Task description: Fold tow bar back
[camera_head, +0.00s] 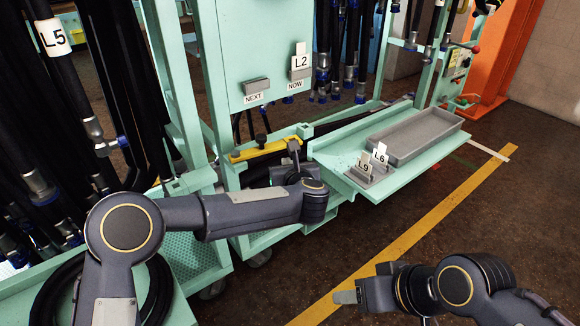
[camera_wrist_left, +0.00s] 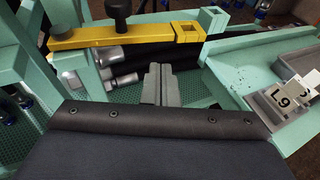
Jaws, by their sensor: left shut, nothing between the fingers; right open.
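The yellow tow bar (camera_head: 262,149) lies roughly level across the front of the mint-green cart, with dark knobs at its left part. In the left wrist view the tow bar (camera_wrist_left: 140,35) runs across the top and has a square-holed end at the right. My left gripper (camera_head: 292,152) is beside the bar's right part in the head view. In the wrist view my left gripper (camera_wrist_left: 158,72) is shut and empty, showing below the bar; I cannot tell whether it touches. My right gripper (camera_head: 345,297) is open and empty, low over the floor at the lower right.
A mint-green shelf (camera_head: 345,178) juts out at the right with a grey tray (camera_head: 415,135) and cards L9 and L6 (camera_head: 380,152). Black hoses (camera_head: 110,80) hang at the left. A yellow floor line (camera_head: 430,225) crosses open dark floor at the right.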

